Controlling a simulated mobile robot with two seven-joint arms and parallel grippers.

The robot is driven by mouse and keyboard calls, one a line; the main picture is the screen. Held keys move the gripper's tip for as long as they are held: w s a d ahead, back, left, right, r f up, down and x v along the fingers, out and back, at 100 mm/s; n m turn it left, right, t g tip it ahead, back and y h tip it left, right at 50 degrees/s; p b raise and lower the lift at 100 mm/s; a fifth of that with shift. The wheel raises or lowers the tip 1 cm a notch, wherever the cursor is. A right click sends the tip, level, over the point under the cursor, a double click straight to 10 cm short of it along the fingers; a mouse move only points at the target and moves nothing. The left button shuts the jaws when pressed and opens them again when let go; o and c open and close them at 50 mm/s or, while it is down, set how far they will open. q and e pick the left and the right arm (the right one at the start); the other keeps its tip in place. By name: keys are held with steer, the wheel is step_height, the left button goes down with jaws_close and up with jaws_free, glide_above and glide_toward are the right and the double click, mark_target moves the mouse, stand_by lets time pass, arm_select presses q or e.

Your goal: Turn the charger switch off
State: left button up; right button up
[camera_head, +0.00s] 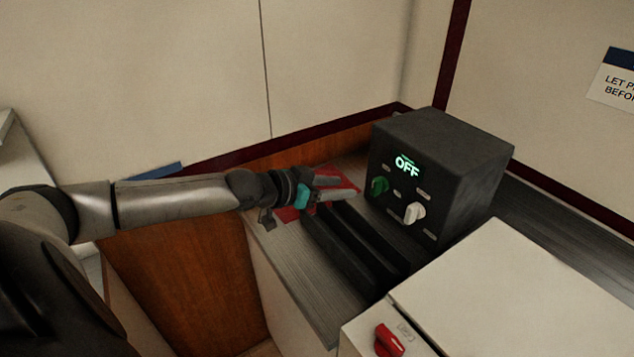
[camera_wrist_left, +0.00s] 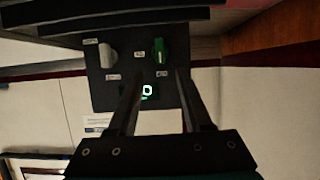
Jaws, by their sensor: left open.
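A black box (camera_head: 462,158) with a lit green display reading "OFF" (camera_head: 407,166) stands on the counter. Its front carries a green knob (camera_head: 379,186) and a white knob (camera_head: 414,213), with small labels I cannot read. I cannot tell which control is the charger switch. My left gripper (camera_head: 328,188) is open and empty, left of the box front and apart from it. In the left wrist view, upside down, the green knob (camera_wrist_left: 158,51) shows ahead between the fingers' directions, and the white knob (camera_wrist_left: 107,55) lies left. Part of the display is hidden by a finger.
A red switch (camera_head: 389,341) sits on a white cabinet (camera_head: 520,285) at the front. Dark raised bars (camera_head: 350,240) lie on the counter before the box. A red flat thing (camera_head: 287,214) lies under my gripper. A sign (camera_head: 616,77) hangs on the right wall.

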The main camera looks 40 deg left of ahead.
arm_select(q)
steer(key=shift+p+v, duration=1.5)
steer(key=shift+v, duration=1.1)
